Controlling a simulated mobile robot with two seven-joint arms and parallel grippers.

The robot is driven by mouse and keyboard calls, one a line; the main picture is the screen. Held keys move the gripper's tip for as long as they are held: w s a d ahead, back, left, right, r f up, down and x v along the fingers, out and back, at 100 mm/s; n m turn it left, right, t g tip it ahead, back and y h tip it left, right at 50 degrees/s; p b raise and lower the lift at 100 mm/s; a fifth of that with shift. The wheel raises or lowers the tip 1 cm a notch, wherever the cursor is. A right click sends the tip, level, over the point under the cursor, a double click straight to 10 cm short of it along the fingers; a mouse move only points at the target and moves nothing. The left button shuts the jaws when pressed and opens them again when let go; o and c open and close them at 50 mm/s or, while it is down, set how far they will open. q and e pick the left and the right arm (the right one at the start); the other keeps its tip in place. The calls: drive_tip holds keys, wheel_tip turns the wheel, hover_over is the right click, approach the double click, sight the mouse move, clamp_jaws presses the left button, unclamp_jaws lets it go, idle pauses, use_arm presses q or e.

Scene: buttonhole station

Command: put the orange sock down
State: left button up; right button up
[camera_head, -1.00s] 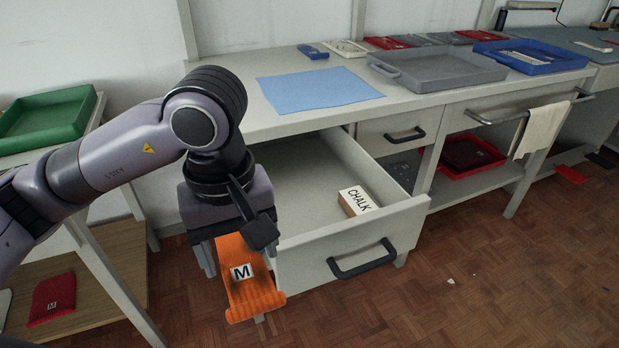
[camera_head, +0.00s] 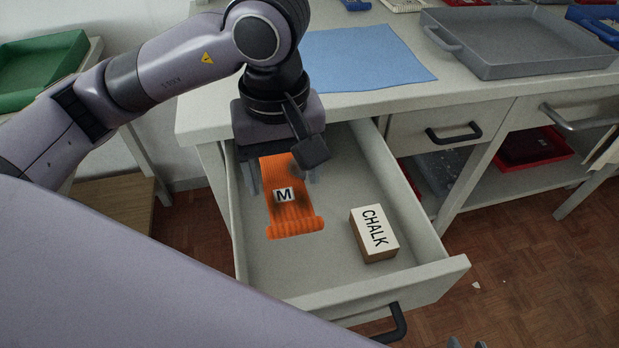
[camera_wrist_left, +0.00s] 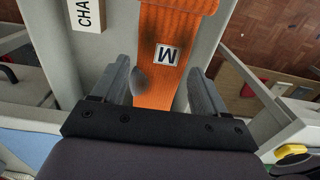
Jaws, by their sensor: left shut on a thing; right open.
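The orange sock (camera_head: 292,217) has a white tag with an M and a dark smudge. My left gripper (camera_head: 283,181) is shut on its upper end, and it hangs over the inside of the open drawer (camera_head: 432,287). I cannot tell whether its lower end touches the drawer floor. In the left wrist view the sock (camera_wrist_left: 181,27) runs out between the two fingers of the left gripper (camera_wrist_left: 158,78). Only the tips of my right gripper (camera_head: 467,343) show at the bottom edge of the head view; they are apart and empty.
A chalk box (camera_head: 373,234) stands in the drawer, right of the sock. The drawer floor in front of the sock is bare. A blue cloth (camera_head: 365,58) and a grey tray (camera_head: 520,45) lie on the counter above. A green tray (camera_head: 40,72) is at left.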

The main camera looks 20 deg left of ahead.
use_arm(q)
wheel_tip(320, 180, down, 14)
drive_tip(key=shift+a+r+b, duration=0.1)
drive_tip(key=shift+b, duration=0.65)
drive_tip(key=shift+w+a+r, duration=0.15)
drive_tip(key=shift+w+a, duration=0.3)
drive_tip(key=shift+w, duration=0.15)
drive_tip(key=shift+w+a+r, duration=0.1)
drive_tip(key=shift+w+a, duration=0.3)
drive_tip(key=shift+w, duration=0.2)
drive_tip(key=shift+w+a, duration=0.35)
drive_tip(key=shift+w, duration=0.1)
drive_tip(key=w+a, duration=0.2)
drive_tip(key=w, duration=0.1)
drive_tip(key=shift+a, duration=0.15)
drive_tip(key=shift+f, duration=0.55)
use_arm(e)
drive_tip(key=shift+s+f, duration=0.25)
drive_tip(key=shift+f, duration=0.55)
use_arm(q)
drive_tip(key=shift+f, duration=0.1)
